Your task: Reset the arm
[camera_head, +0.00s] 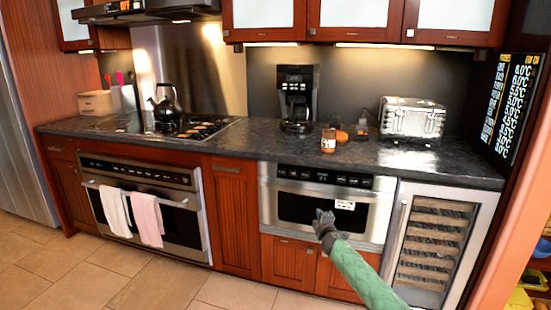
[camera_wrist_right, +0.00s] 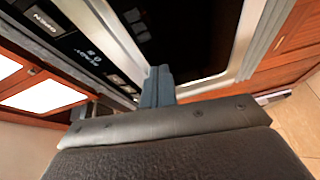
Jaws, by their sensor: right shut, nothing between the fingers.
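My right arm (camera_head: 365,275), with a green sleeve, reaches up from the bottom right in the head view. Its dark gripper (camera_head: 322,216) is in front of the microwave drawer (camera_head: 282,228), over the lower part of its dark window. In the wrist view the blue-grey fingers (camera_wrist_right: 158,84) are together, with nothing between them. The microwave's black control panel (camera_wrist_right: 75,45) and steel frame (camera_wrist_right: 110,28) are close behind them. The drawer front looks flush with the cabinets. Whether the fingers touch it cannot be told. My left gripper is not in view.
The dark countertop (camera_head: 260,148) runs above, with a coffee maker (camera_head: 297,98), a toaster (camera_head: 412,118) and a small jar (camera_head: 328,140). An oven (camera_head: 150,185) with towels is left. A wine cooler (camera_head: 432,245) is right of the microwave. The tiled floor (camera_head: 90,280) is clear.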

